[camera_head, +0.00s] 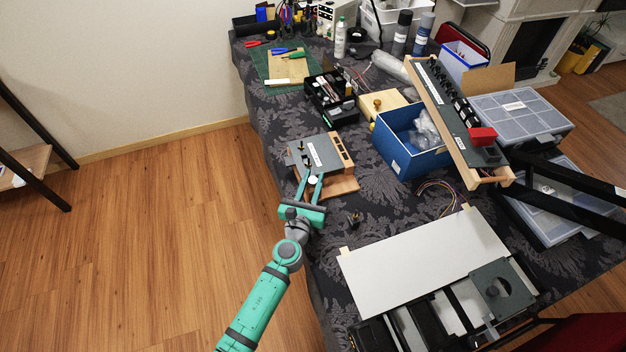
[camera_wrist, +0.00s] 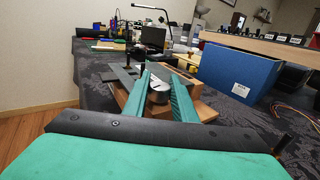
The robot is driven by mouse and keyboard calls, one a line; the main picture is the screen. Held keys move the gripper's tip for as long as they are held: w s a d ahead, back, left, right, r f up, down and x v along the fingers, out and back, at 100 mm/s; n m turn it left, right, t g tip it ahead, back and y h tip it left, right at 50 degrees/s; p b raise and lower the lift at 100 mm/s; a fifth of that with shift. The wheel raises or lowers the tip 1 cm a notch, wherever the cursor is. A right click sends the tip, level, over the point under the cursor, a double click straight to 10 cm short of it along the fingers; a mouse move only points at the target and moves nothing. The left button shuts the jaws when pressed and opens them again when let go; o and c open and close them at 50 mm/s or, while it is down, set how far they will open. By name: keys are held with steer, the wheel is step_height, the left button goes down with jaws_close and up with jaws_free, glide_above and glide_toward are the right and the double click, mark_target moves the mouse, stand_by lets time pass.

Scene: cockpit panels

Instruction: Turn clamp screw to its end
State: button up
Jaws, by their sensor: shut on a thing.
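The clamp screw shows as a pale round knob (camera_head: 313,181) at the near end of a small grey-topped wooden unit (camera_head: 322,152) on the table's left edge. My gripper (camera_head: 310,182), with green fingers, reaches the unit from the near side. Its fingers are shut on the knob, one on each side. In the wrist view the knob (camera_wrist: 158,92) sits between the fingertips, with a dark mark on its face. The screw's shaft and how far it is turned are hidden.
A blue open box (camera_head: 402,155) stands right of the unit. A small black part (camera_head: 354,218) lies on the cloth near my gripper. A white panel (camera_head: 425,262) lies at the front. A long switch panel (camera_head: 450,115) stands at the right. The floor at left is clear.

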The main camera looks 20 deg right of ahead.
steer(key=shift+n+t+y, duration=0.7)
steer(key=shift+n+y, duration=0.4)
steer(key=shift+y, duration=0.3)
steer(key=shift+r+n+t+y, duration=0.1)
steer(key=shift+n+t+y, duration=0.3)
steer(key=shift+n+y, duration=0.6)
steer(key=shift+d+n+y, duration=0.1)
steer(key=shift+n+y, duration=0.2)
steer(key=shift+y, duration=0.8)
steer(key=o, duration=1)
steer(key=shift+s, duration=0.1)
steer(key=shift+o, duration=0.2)
steer(key=s, duration=0.3)
steer(key=s+a, duration=0.1)
steer(key=s, duration=0.6)
steer(key=shift+s+a, duration=0.25)
steer(key=shift+s, duration=0.1)
